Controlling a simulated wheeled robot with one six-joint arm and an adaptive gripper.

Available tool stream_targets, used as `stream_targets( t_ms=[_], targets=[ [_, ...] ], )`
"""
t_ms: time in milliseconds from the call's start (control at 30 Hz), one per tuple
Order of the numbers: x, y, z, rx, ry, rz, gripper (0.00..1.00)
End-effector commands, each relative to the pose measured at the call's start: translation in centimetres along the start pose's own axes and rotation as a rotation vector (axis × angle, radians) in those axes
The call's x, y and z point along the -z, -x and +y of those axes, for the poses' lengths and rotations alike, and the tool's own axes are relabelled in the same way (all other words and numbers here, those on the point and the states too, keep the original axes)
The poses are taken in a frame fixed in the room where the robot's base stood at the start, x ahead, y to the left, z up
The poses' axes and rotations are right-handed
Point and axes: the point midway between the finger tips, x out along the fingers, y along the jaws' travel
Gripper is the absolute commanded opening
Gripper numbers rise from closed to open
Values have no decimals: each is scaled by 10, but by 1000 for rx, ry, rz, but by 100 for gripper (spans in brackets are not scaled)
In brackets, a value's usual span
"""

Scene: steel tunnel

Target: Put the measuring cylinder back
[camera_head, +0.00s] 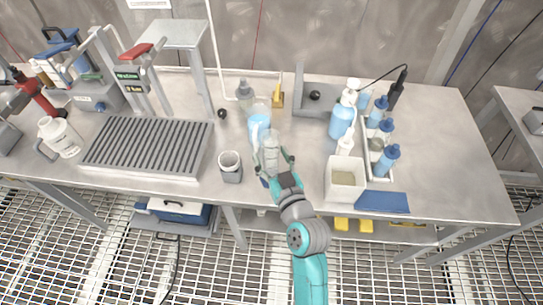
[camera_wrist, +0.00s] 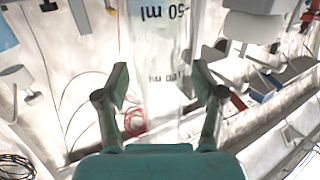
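The clear measuring cylinder (camera_head: 271,150) stands out over the middle of the bench in the head view, in front of a bottle of blue liquid (camera_head: 259,124). My gripper (camera_head: 273,160) has its fingers on either side of the cylinder. In the wrist view the cylinder (camera_wrist: 158,45) fills the middle with a "50 ml" marking, and the fingertips of my gripper (camera_wrist: 163,85) flank it left and right. I cannot tell whether the pads touch the glass. The cylinder's foot is hidden, so whether it rests on the bench is unclear.
A grey cup (camera_head: 230,167) and a ribbed grey rack (camera_head: 148,148) stand left of the gripper. A white open box (camera_head: 345,180), a blue pad (camera_head: 382,202) and a rack with several blue-topped bottles (camera_head: 388,160) lie right. The far right of the bench (camera_head: 450,150) is clear.

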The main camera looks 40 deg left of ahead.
Motion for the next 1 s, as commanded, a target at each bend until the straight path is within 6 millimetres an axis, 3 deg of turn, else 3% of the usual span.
stream_targets(
  t_ms=[233,700,1000],
  targets=[
    [2,8,0,-1,-1,-2,68],
    [2,94,0,-2,-1,-2,68],
    [3,119,0,-1,-1,0,68]
  ],
)
